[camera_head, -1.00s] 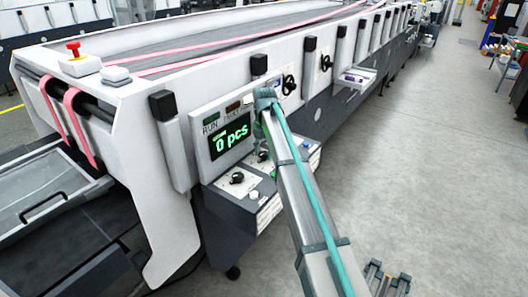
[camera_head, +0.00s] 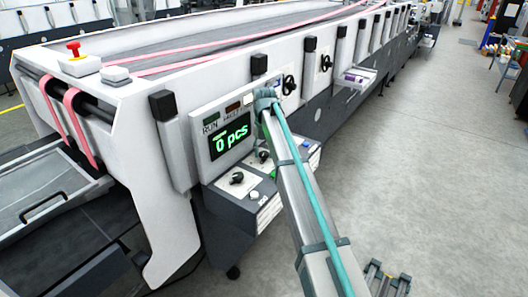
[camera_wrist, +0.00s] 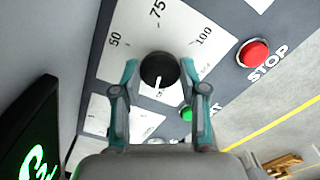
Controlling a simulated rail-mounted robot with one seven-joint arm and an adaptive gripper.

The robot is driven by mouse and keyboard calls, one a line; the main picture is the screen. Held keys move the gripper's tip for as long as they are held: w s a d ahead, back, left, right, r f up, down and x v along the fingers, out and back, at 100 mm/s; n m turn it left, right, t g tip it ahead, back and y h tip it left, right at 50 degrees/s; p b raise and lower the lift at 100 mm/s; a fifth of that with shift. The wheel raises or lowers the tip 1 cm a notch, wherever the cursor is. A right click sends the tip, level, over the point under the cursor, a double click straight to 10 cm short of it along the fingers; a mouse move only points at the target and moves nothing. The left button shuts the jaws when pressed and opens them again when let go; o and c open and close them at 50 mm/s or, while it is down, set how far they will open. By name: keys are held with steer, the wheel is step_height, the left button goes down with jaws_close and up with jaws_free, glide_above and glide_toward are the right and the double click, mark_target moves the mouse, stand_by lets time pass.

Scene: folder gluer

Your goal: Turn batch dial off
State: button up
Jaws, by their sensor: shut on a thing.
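The batch dial (camera_wrist: 157,66) is a round black knob with a white pointer line, on a white scale plate (camera_wrist: 180,22) marked 50, 75 and 100. In the wrist view its pointer faces down the picture, away from the 75 mark. My gripper (camera_wrist: 159,72) is shut on the dial, with one teal finger on each side. Lower parts of the plate are hidden behind the gripper. In the head view my arm comes over the sloped control panel (camera_head: 225,204) and covers part of it.
A red STOP button (camera_wrist: 253,53) lies right of the dial, and a green button (camera_wrist: 186,113) is close to the right finger. A display (camera_head: 230,136) reading 0 pcs stands behind the panel. Another black knob (camera_head: 237,178) is on the panel's left.

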mark_target(264, 153)
steer(key=o, duration=1.1)
steer(key=shift+o, duration=0.2)
step_height(264, 153, up, 12)
